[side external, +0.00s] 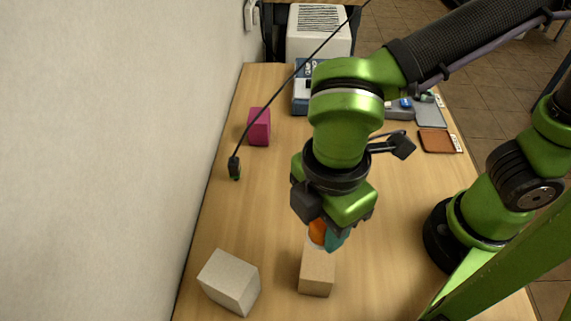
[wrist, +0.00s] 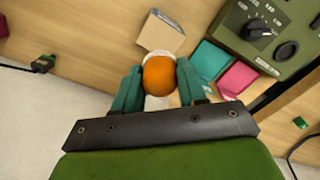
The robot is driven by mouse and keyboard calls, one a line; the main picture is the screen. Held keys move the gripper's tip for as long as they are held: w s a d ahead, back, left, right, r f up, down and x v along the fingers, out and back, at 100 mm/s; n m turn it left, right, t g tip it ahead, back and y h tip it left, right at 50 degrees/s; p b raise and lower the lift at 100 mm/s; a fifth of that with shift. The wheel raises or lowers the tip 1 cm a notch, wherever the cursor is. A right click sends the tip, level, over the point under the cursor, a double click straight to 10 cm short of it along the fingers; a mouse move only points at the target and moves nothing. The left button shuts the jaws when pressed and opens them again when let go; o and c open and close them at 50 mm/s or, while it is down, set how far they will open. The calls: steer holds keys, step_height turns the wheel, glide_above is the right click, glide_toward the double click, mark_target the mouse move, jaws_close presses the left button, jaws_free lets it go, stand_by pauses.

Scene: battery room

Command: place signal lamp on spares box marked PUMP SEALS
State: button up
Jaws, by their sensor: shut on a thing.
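The signal lamp has an orange dome and a pale base. In the side view the lamp (side external: 317,231) is partly hidden by my gripper (side external: 326,238); in the wrist view the lamp (wrist: 159,75) sits between the teal fingers of my gripper (wrist: 157,78), which is shut on it. A tan box (side external: 316,275) stands just below the lamp in the side view. A tan box with a greyish label (wrist: 160,34) lies just beyond the lamp in the wrist view. Its lettering is too small to read. I cannot tell whether lamp and box touch.
A cream box (side external: 230,281) stands left of the tan box, and a magenta box (side external: 259,127) farther back. A green control unit (wrist: 262,32), teal card (wrist: 210,61) and pink card (wrist: 237,77) show in the wrist view.

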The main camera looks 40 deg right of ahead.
mark_target(318, 260)
steer(key=shift+s+d+f+n, duration=0.1)
steer(key=shift+s+f+n, duration=0.05)
steer(key=shift+n, duration=0.55)
step_height(318, 260, down, 8)
steer(key=shift+r, duration=0.1)
steer(key=o, duration=1.1)
steer(key=shift+c, duration=0.2)
